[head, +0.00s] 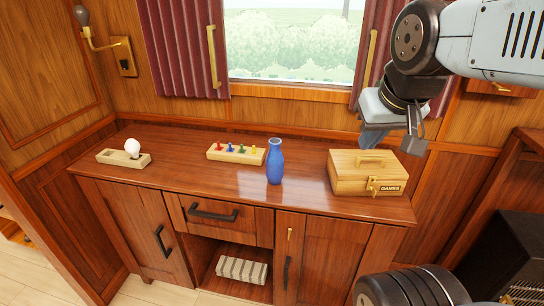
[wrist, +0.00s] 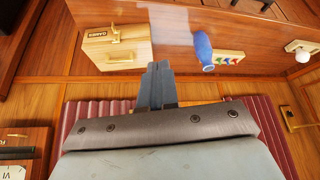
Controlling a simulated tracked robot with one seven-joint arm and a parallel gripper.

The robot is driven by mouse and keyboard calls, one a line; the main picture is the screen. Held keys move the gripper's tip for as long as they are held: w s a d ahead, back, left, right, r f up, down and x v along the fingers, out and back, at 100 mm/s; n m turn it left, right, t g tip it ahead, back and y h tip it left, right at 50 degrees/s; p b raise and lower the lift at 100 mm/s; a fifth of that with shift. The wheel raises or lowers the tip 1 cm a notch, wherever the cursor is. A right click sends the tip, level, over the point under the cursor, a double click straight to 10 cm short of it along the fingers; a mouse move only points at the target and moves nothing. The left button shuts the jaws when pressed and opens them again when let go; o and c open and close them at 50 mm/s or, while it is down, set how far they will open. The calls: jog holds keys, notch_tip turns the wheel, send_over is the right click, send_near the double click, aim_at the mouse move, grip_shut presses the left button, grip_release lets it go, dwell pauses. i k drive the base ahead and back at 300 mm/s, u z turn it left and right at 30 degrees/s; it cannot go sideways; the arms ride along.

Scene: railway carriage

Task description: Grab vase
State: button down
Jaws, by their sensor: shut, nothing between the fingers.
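The blue vase (head: 275,162) stands upright on the wooden cabinet top (head: 185,180), near its middle. It also shows in the wrist view (wrist: 204,50), right of my gripper and apart from it. My gripper (head: 370,138) is above and behind the wooden games box, to the right of the vase and higher. In the wrist view my gripper (wrist: 158,70) has its fingers together with nothing between them.
The wooden games box (head: 366,173) with a handle and latch stands right of the vase. A peg rack with coloured pegs (head: 236,153) is behind left. A holder with a white bulb (head: 124,158) stands at the left. Curtains (head: 187,48) flank the window behind.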

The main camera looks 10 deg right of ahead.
aim_at(274, 159)
jog(key=u, duration=0.05)
jog(key=k, duration=1.15)
jog(key=z, duration=0.55)
jog(key=i, duration=1.05)
